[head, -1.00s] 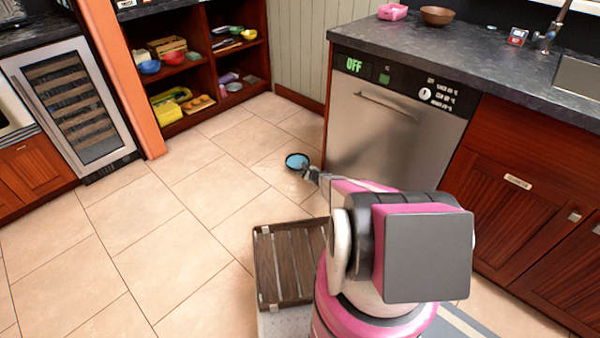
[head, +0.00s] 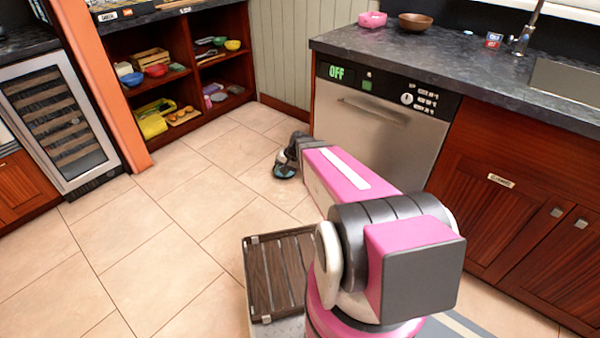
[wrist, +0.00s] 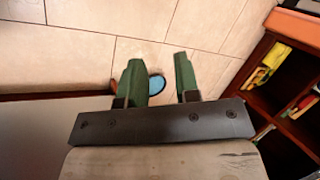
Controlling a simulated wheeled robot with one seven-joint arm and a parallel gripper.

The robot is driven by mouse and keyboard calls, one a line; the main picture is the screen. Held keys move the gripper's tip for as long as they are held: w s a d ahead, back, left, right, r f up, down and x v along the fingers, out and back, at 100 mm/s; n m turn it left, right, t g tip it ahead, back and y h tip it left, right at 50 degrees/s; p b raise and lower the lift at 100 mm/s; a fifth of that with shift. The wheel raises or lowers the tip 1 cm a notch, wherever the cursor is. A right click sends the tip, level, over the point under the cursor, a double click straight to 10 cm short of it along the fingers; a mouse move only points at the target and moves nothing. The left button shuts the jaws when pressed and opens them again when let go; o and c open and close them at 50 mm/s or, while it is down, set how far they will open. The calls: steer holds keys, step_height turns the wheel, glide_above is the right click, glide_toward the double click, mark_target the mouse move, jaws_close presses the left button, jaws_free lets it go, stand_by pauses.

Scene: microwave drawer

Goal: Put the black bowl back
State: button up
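The black bowl (head: 284,174), dark outside with a blue inside, rests on the tile floor left of the dishwasher's front. In the head view my gripper (head: 287,162) is directly over it, pointing down, and hides part of it.
The dishwasher (head: 372,125) stands right of the bowl, under a dark counter (head: 440,70) with a pink container (head: 372,19) and a brown bowl (head: 415,22). An open shelf (head: 195,92) at the back holds several bowls and food items. The floor left of the bowl is clear.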

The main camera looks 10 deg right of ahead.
steer(key=s+d+r+n+g+h, duration=0.1)
steer(key=s+d+r+n+h, duration=0.2)
steer(key=s+r, duration=0.7)
steer(key=s+d+h, duration=0.2)
steer(key=s, duration=0.2)
steer(key=shift+r+n, duration=0.35)
steer(key=shift+n, duration=0.05)
